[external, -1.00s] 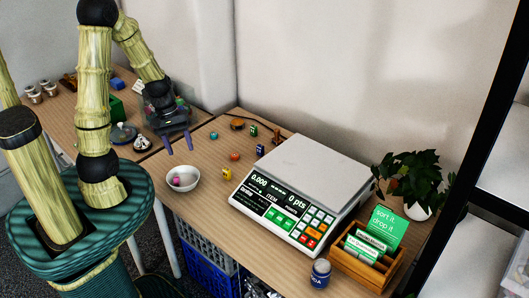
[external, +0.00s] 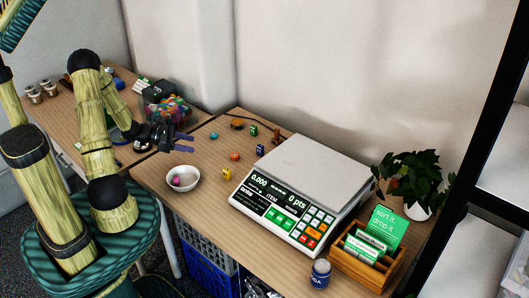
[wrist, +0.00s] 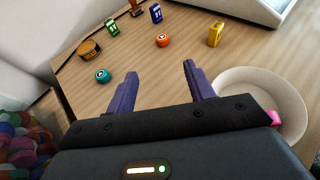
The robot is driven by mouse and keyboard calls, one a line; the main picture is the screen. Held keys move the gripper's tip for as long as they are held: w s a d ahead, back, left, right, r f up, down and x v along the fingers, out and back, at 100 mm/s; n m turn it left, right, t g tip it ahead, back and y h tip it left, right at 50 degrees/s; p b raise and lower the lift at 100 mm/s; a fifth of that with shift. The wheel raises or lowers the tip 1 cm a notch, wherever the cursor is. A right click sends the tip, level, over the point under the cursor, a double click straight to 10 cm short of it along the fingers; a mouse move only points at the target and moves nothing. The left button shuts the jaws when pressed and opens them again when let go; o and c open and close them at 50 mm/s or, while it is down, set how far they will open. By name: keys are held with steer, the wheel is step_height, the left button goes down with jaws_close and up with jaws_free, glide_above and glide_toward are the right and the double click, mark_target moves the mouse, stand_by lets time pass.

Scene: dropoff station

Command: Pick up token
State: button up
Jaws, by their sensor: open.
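Two small round tokens lie on the wooden table. The teal one (external: 212,135) is farther left and the orange one (external: 235,156) is nearer the scale. In the wrist view the teal token (wrist: 102,75) lies just left of my left finger, and the orange token (wrist: 162,40) lies beyond the gap between the fingers. My gripper (external: 185,143) is above the table's left end, with its purple fingers (wrist: 160,75) apart and nothing between them. Both tokens are clear of the fingers. I cannot tell which token is meant.
A white bowl (wrist: 225,73) with a pink item (wrist: 274,117) is close to my right finger. Green (external: 253,131), blue (external: 260,150) and yellow (external: 227,173) blocks and a brown round piece (wrist: 90,49) stand around. A scale (external: 322,165) fills the table's middle. A bin of coloured balls (external: 165,110) stands behind.

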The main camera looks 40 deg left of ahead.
steer(key=shift+d, duration=0.1)
steer(key=b, duration=0.2)
glide_toward(233, 154)
steer(key=x, duration=0.3)
steer(key=shift+w+d, duration=0.25)
steer(key=shift+w, duration=0.1)
steer(key=shift+d+f, duration=0.1)
steer(key=x, duration=0.5)
steer(key=shift+d+b, duration=0.1)
steer(key=shift+b, duration=0.2)
steer(key=shift+s, duration=0.1)
steer(key=c, duration=1)
